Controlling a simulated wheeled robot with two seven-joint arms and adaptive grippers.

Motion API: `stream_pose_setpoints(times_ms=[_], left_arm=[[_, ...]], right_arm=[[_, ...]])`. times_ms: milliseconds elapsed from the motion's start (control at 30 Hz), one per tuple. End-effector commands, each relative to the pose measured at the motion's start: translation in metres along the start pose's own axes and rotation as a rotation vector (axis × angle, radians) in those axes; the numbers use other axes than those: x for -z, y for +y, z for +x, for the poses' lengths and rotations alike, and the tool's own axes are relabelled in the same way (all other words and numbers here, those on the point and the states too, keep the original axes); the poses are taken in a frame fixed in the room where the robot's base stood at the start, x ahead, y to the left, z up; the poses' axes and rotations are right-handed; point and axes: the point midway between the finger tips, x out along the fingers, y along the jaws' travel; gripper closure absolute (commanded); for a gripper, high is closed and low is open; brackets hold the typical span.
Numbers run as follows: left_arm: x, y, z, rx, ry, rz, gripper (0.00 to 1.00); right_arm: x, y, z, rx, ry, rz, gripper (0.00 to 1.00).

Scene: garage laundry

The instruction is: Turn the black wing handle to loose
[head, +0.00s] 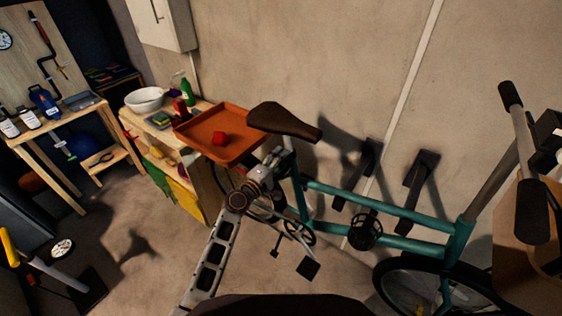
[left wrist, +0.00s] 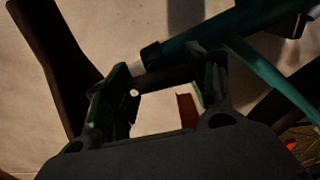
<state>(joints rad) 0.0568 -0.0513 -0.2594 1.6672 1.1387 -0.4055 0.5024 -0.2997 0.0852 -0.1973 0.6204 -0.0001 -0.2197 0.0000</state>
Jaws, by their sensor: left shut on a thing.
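The black wing handle (left wrist: 178,76) shows as a dark bar between my left gripper's fingers in the left wrist view, beside the black collar (left wrist: 151,57) on the bicycle's teal frame. My left gripper (left wrist: 160,92) is shut on it, one finger at each end of the bar. In the head view my left gripper (head: 279,160) is at the top of the seat tube, under the brown saddle (head: 285,121), and hides the handle. How far the handle is turned cannot be told. My right gripper is not in view.
The teal bicycle (head: 385,213) stands by the wall on black wall brackets (head: 420,180). An orange tray (head: 240,150) with a red object (head: 220,138) lies close behind my left gripper. A workbench (head: 85,115) stands at the left.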

Motion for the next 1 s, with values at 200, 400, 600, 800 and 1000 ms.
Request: stream_pose_setpoints(times_ms=[200,400,600,800,1000], left_arm=[[0.002,0.001,0.0,-0.002,0.004,0.001,0.67],[0.002,0.001,0.0,-0.001,0.003,0.002,0.24],[0.001,0.0,0.0,-0.001,0.001,0.002,0.21],[0.0,0.0,-0.001,0.0,0.001,0.002,0.21],[0.001,0.0,-0.007,0.0,0.001,0.002,0.21]], right_arm=[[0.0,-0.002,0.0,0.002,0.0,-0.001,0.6],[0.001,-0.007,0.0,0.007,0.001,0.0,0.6],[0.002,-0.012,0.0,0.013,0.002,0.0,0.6],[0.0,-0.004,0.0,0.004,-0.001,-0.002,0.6],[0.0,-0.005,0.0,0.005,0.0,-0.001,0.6]])
